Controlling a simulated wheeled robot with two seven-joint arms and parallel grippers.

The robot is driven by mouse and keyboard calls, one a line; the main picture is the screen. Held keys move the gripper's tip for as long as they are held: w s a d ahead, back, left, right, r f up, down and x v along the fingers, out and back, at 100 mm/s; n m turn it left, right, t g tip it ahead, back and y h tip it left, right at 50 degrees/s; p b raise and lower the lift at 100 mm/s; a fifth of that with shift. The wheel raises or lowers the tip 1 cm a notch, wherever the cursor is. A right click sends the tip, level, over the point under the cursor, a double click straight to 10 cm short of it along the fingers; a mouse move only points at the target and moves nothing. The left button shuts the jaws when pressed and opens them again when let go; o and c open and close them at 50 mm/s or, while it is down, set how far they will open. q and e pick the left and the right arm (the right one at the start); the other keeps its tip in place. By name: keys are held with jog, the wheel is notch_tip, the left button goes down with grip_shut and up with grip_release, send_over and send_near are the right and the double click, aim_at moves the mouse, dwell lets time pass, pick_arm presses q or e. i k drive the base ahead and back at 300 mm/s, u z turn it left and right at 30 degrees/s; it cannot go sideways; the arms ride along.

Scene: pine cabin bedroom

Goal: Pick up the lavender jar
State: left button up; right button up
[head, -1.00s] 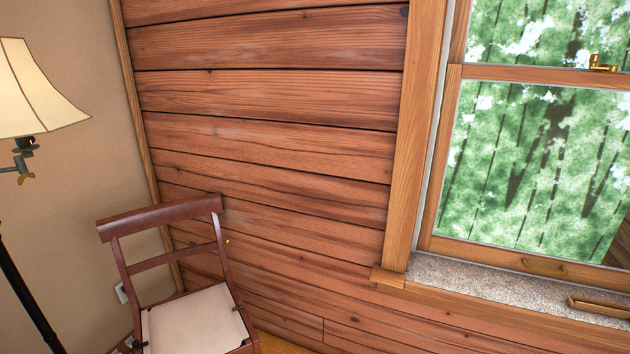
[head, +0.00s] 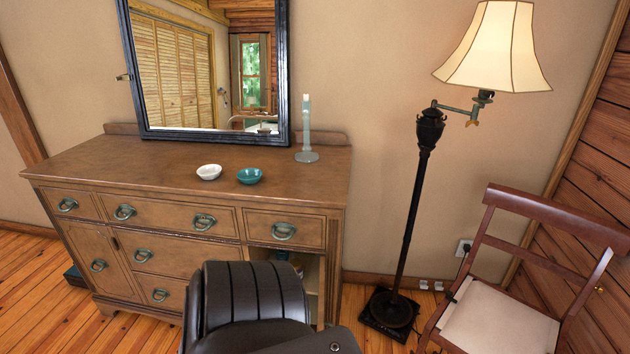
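I cannot make out a lavender jar in the head view. A brown wooden dresser (head: 227,165) stands against the beige wall. A white bowl (head: 208,172), a teal bowl (head: 249,176) and a pale green candlestick (head: 307,150) stand on its top. Its lower right compartment shows open, with a small pale item (head: 297,266) partly visible inside, too small to identify. A black ribbed form, perhaps part of my own body, hides much of that compartment. Neither of my grippers is in view.
A mirror (head: 212,80) stands at the back of the dresser. A lit floor lamp (head: 425,150) stands to the right of the dresser, and a wooden chair (head: 505,317) with a pale seat is right of the lamp. Wooden floor (head: 35,300) is bare at the lower left.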

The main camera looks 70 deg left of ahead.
aim_at(297, 264)
jog(key=u, duration=0.05)
jog(key=i, duration=1.1)
jog(key=u, duration=3)
